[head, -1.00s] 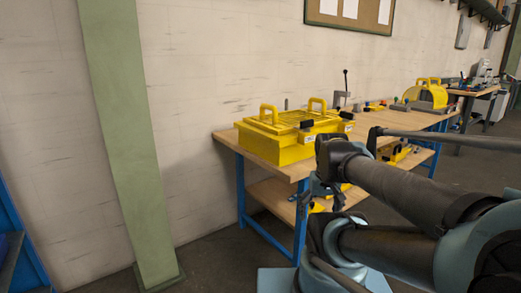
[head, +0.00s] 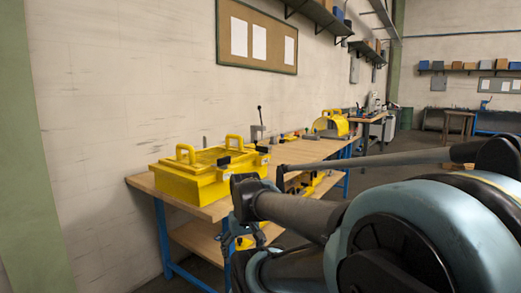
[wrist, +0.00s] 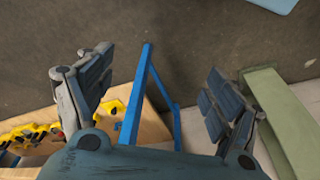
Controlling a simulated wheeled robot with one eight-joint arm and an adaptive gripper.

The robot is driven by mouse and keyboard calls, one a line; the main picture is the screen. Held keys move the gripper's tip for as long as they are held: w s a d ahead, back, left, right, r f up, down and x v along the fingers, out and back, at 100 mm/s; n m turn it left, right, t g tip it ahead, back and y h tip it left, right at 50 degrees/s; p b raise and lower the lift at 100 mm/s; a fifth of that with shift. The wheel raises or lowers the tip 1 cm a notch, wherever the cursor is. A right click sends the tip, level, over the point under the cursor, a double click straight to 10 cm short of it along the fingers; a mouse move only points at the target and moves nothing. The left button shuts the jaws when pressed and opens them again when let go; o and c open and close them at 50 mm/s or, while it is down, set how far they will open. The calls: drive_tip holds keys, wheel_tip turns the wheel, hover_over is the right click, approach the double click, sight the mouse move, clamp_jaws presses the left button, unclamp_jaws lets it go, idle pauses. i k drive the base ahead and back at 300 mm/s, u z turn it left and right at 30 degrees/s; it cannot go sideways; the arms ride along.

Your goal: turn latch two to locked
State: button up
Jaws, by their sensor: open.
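A yellow box (head: 190,180) with two handles on its lid stands on the wooden bench in the head view. Two black latch-like parts, a nearer one (head: 224,161) and a farther one (head: 262,149), show on its right-hand side. I cannot tell which is latch two, nor how either is turned. My gripper (wrist: 160,82) is open and empty in the wrist view, its two fingers wide apart over the floor beside the bench. It is apart from the box. My arm covers part of the bench in the head view.
The bench (head: 140,182) has blue legs, one of which (wrist: 136,98) shows between my fingers in the wrist view. Yellow parts (wrist: 30,136) lie at its lower left. A green column (wrist: 285,120) stands at right there. A yellow rounded housing (head: 331,124) stands farther along.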

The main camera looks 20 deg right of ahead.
sight(263, 151)
drive_tip(key=u, duration=1.5)
drive_tip(key=k, duration=1.1)
drive_tip(key=z, duration=1.5)
drive_tip(key=i, duration=1)
